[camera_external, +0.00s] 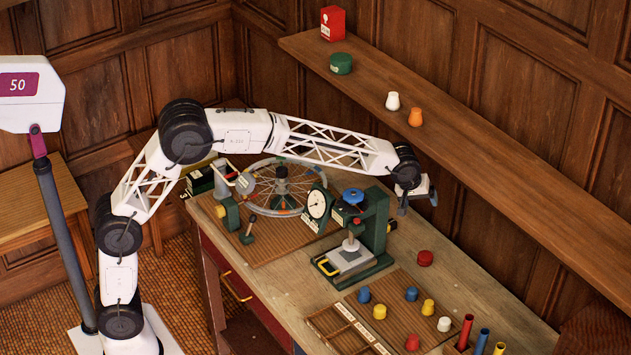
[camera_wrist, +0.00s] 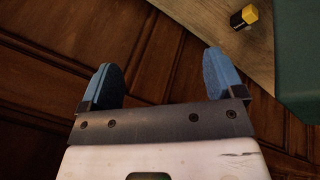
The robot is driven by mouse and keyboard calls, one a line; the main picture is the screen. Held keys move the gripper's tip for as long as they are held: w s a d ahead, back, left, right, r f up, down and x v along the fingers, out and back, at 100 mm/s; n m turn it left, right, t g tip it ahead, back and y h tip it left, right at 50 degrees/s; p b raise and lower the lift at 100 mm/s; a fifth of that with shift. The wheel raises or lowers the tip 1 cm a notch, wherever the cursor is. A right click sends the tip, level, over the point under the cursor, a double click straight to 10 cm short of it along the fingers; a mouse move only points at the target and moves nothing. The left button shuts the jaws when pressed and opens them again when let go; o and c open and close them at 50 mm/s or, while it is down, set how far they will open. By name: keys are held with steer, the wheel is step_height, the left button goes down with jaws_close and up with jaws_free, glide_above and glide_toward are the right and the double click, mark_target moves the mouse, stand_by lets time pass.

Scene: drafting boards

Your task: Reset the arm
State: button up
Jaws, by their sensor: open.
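My white arm reaches over the workbench (camera_external: 285,290) from the left. My gripper (camera_external: 403,208) hangs at the arm's end, near the bench's back edge and to the right of the green press (camera_external: 374,228). In the wrist view my gripper (camera_wrist: 168,78) shows two blue-padded fingers spread wide apart, with nothing between them. Behind the fingers are dark wood panels. The fingers are small and partly hidden in the external view.
A spoked wheel (camera_external: 302,192) and dial gauge (camera_external: 318,205) stand left of the press. A red puck (camera_external: 425,258) lies nearby. Several coloured pegs sit on a brown board (camera_external: 395,335). A wall shelf (camera_external: 480,140) runs behind. A yellow-black item (camera_wrist: 243,18) lies near the green edge.

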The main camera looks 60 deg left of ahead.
steer(key=s+r+m+t, duration=0.1)
steer(key=s+r+m, duration=0.3)
steer(key=s+r, duration=0.3)
steer(key=shift+m, duration=0.5)
steer(key=s+a+r, duration=0.1)
steer(key=s+a, duration=0.2)
steer(key=s+a+r, duration=0.1)
steer(key=s+a, duration=0.2)
steer(key=s, duration=0.1)
steer(key=s+a+r, duration=0.1)
steer(key=s+a, duration=0.2)
steer(key=shift+s+a, duration=0.2)
steer(key=shift+s, duration=0.05)
steer(key=s+a+f+m+g, duration=0.1)
steer(key=s+a, duration=0.7)
steer(key=s, duration=0.5)
steer(key=s+a+f+m+g, duration=0.15)
steer(key=s+a, duration=0.55)
steer(key=s, duration=0.7)
steer(key=s+a+f, duration=0.2)
steer(key=s+f, duration=0.1)
steer(key=s, duration=0.5)
steer(key=s+a+f+m, duration=0.1)
steer(key=s+f, duration=0.3)
steer(key=s, duration=0.4)
steer(key=shift+s+a+g+y, duration=0.2)
steer(key=shift+a+g+y, duration=0.25)
steer(key=shift+a, duration=0.2)
steer(key=shift+f, duration=0.1)
